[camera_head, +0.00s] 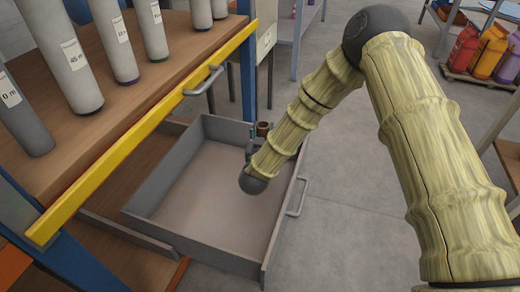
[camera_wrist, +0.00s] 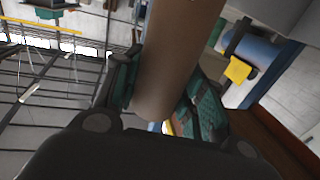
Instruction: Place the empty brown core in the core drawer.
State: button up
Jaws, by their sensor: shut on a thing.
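The brown core (camera_wrist: 175,60) stands large between the two finger pads in the wrist view. My gripper (camera_wrist: 160,92) is shut on it, with a dark green pad on either side. In the head view a small brown end of the core (camera_head: 263,129) shows at the far wall of the drawer, next to my gripper (camera_head: 252,146), which is mostly hidden by my arm. The open grey drawer (camera_head: 190,249) is pulled out below the shelf and its visible floor is bare. My arm reaches over its right part. I cannot tell whether the core is inside the drawer's walls.
A shelf with a yellow front edge (camera_head: 140,137) and a handle (camera_head: 203,80) overhangs the drawer's left side. The drawer's handle (camera_head: 297,197) faces the open floor (camera_head: 345,215). Colourful sacks (camera_head: 487,50) stand at the back right.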

jog(key=shift+f+b, duration=1)
jog(key=shift+f, duration=1.3)
jog(key=o, duration=1)
jog(key=s+p, duration=0.1)
jog(key=s, duration=0.3)
jog(key=s+a+p, duration=0.1)
jog(key=s+p, duration=0.1)
jog(key=s, duration=0.2)
jog(key=s+p, duration=0.1)
jog(key=s, duration=0.3)
jog(key=shift+a+p, duration=0.2)
jog(key=shift+p, duration=0.15)
